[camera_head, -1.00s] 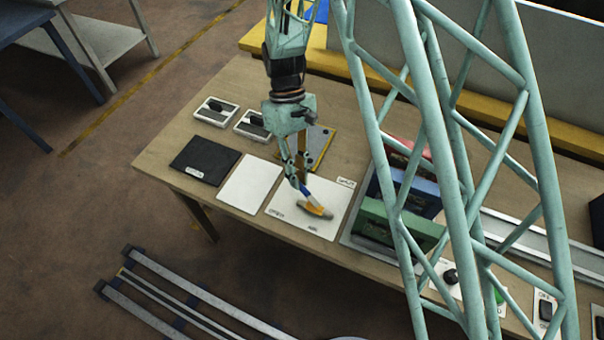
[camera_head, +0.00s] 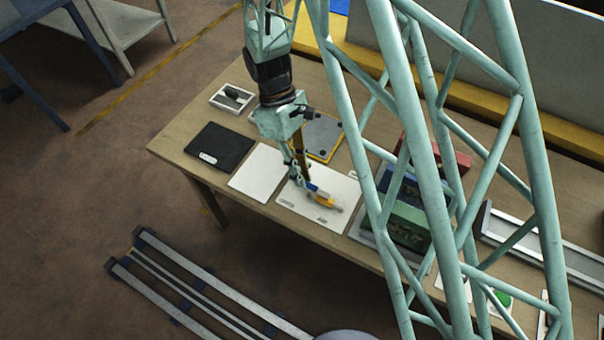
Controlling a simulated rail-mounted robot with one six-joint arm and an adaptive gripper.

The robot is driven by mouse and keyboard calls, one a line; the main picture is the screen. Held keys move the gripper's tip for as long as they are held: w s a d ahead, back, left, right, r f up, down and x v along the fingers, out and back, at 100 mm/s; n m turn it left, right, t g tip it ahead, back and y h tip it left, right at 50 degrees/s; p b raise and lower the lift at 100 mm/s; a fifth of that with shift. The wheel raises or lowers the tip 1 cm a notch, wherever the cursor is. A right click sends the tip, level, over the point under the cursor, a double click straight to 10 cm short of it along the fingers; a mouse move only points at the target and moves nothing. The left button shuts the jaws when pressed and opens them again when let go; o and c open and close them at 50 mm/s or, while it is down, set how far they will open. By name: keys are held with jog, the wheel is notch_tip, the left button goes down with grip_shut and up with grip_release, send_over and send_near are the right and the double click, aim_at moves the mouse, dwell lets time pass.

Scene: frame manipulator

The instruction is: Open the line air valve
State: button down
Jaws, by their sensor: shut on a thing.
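The line air valve is a flat white plate (camera_head: 312,215) on the table, with small labels at its edges. On it lies a lever handle (camera_head: 327,201), yellow-orange with a blue part at its upper left end. The handle points down and right across the plate. My gripper (camera_head: 307,184) reaches down over the plate with its fingers shut on the handle's blue end. The fingers hide that end and the valve's pivot cannot be made out. The label text is too small to read.
Left of the valve lie a blank white plate (camera_head: 256,172) and a black panel (camera_head: 218,147). A yellow-edged grey panel (camera_head: 322,135) lies behind. Green (camera_head: 408,227), blue and red blocks stand close on the right. My lattice arm hides much of the table's right side.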

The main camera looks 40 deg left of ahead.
jog(key=c, duration=2.7)
grip_release()
jog(key=shift+r, duration=0.1)
jog(key=shift+v, duration=5.9)
jog(key=shift+w, duration=0.1)
